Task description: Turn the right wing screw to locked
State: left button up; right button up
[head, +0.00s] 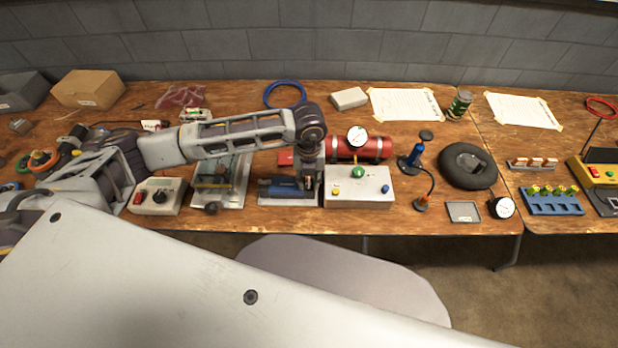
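My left gripper (307,184) hangs down from the end of my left arm, over the right end of a blue-and-dark unit (280,188) on a grey metal plate (288,201). The fingers are small and dark here, and I cannot tell whether they are open or touching anything. I cannot make out the right wing screw; my gripper and wrist cover part of this spot. To the left, a clear-covered fixture (216,172) stands on another pale plate, with a dark knob (211,208) at its front. My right gripper is not in view.
A white box with buttons (372,192) stands close right of my gripper, with a red cylinder (360,148) and gauge (357,136) behind it. A switch box (157,196) stands left. A blue pump (415,155) and black tyre (468,166) are farther right.

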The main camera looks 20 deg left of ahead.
pick_arm(q)
grip_shut()
